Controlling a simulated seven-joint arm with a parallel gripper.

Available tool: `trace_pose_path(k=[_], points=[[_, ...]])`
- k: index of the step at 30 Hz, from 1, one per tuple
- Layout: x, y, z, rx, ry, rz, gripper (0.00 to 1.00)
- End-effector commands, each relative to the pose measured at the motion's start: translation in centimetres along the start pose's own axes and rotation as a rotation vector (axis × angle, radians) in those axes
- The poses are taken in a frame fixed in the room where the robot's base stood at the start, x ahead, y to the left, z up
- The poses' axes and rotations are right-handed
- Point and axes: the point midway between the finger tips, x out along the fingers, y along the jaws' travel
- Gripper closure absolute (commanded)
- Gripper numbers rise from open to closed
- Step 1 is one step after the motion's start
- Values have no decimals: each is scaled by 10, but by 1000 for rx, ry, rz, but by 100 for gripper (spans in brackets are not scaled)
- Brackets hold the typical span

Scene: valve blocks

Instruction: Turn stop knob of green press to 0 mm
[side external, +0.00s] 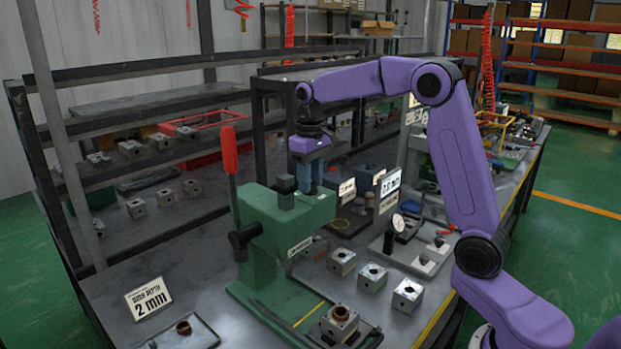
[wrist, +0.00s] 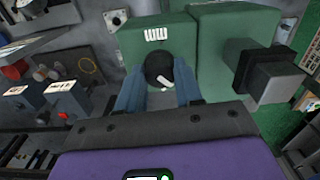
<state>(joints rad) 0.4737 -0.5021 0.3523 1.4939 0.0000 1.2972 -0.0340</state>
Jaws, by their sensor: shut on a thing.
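The green press (side external: 280,222) stands on the bench in the middle of the side view, with a red-handled lever (side external: 229,150) on its left. Its green top also shows in the wrist view (wrist: 186,45). In the wrist view a round black stop knob (wrist: 158,66) with a white mark sits on the press near a white "mm" label (wrist: 155,34). My gripper (wrist: 160,92) is shut on this knob, with a blue finger on each side. In the side view my gripper (side external: 316,178) is at the top of the press; the knob is not clear there.
A dark square block (wrist: 276,80) rises from the press beside my gripper. A sign (side external: 148,298) reading "2 mm" stands at the front left. Metal valve blocks (side external: 372,278) stand right of the press, and another block (side external: 339,324) sits in front. More signs (side external: 390,188) stand behind.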

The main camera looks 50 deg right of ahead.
Motion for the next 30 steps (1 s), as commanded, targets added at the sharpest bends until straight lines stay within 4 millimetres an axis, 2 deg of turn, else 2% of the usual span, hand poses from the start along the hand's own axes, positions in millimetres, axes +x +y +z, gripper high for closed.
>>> trace_pose_path(k=[12, 30], points=[[-1, 0, -2, -260, 8, 1, 95], [-2, 0, -2, -329, 10, 2, 95]])
